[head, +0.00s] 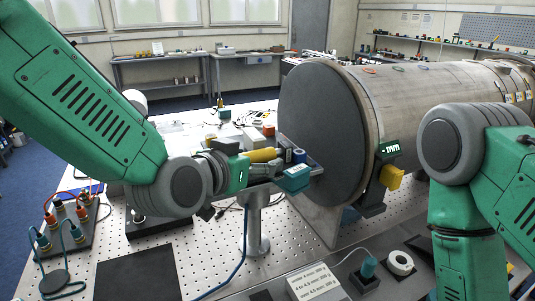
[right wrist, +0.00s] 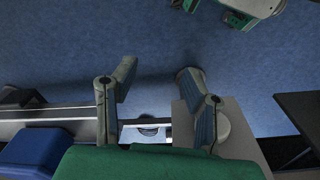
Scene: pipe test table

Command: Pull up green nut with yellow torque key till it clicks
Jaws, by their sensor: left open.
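A yellow cylindrical handle (head: 263,155), which looks like the torque key, lies on the stand top beside my left gripper. My left gripper (head: 268,171) is open at the stand, just left of the pipe's dark end. I cannot tell whether it touches the handle. A teal block (head: 293,178) sits right of its fingers. I cannot make out the green nut with certainty. My right gripper (right wrist: 158,105) shows only in the right wrist view; its two fingers are apart, with nothing seen held between them.
A large metal pipe (head: 440,90) with a dark round end fills the right. A gauge with a yellow block (head: 390,177) hangs on its side. A post (head: 257,225) bears the stand top. Cabled connectors (head: 62,215) stand at left. A white roll (head: 400,262) lies at front right.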

